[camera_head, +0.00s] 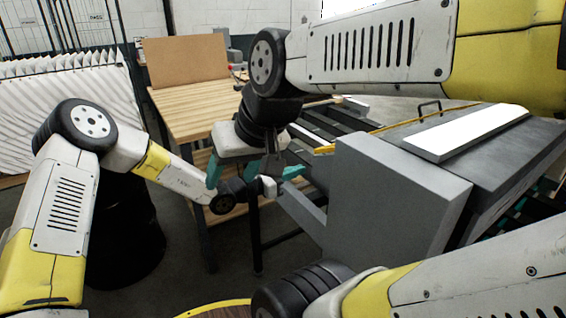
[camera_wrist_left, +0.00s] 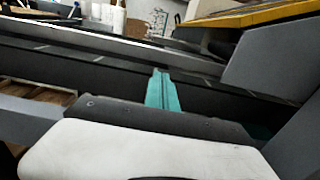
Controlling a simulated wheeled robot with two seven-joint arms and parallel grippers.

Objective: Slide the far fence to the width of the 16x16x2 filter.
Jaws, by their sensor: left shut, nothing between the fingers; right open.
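My left gripper (camera_head: 291,173) is shut with nothing between its teal fingers. It is beside the near end of the conveyor rails, left of the grey machine housing (camera_head: 385,195). In the left wrist view its closed fingers (camera_wrist_left: 159,90) are in front of a dark rail (camera_wrist_left: 75,72). A long light grey bar (camera_wrist_left: 110,42) runs behind that, possibly the far fence; I cannot tell if the fingers touch it. My right gripper (camera_head: 237,172) is open and points down, close to the left wrist. No filter can be identified as the 16x16x2 one.
A wooden table (camera_head: 190,105) with a brown cardboard panel (camera_head: 187,60) stands at the back. White pleated filters (camera_head: 70,110) stand at the left. A white-topped slab (camera_head: 470,133) lies on the machine. My two arms are close together near the rails.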

